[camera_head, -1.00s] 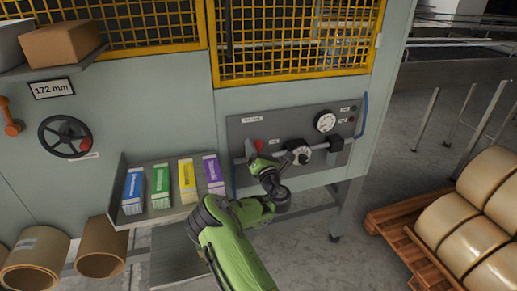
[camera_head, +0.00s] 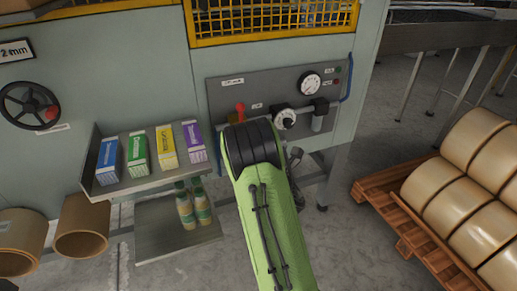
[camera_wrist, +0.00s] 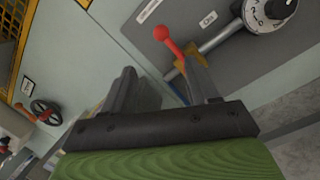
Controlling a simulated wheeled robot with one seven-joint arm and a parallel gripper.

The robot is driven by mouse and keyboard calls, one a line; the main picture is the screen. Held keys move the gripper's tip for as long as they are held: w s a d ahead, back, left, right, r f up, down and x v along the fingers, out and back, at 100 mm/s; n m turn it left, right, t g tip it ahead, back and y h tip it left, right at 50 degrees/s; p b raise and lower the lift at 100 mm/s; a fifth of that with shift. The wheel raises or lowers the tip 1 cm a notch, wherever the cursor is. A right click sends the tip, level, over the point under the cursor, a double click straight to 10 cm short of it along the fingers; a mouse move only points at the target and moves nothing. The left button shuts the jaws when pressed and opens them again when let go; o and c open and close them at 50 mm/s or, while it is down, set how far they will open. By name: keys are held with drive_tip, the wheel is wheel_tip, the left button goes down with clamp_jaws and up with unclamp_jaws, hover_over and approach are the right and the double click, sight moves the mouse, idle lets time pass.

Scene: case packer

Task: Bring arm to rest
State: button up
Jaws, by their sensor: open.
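My green arm reaches up from the bottom in the head view, its thick link in front of the machine's lower panel. My gripper is hidden behind that link there. In the wrist view my gripper (camera_wrist: 160,90) shows two dark fingers spread apart with nothing between them. The red-knobbed lever (camera_wrist: 170,38) on the grey control panel (camera_head: 225,90) appears beyond the fingertips, near the right finger in the picture. I cannot tell the gap between them. The lever's red handle also shows in the head view (camera_head: 240,110).
A shelf (camera_head: 107,190) with several coloured cartons (camera_head: 137,153) stands left of my arm, with bottles (camera_head: 185,210) on a lower shelf. Cardboard tubes (camera_head: 82,228) lie at lower left. A pallet (camera_head: 385,182) of wrapped rolls (camera_head: 437,190) stands at right. Floor is clear between arm and pallet.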

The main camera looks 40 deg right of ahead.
drive_tip(key=shift+v, duration=1.05)
drive_tip(key=shift+w, duration=0.1)
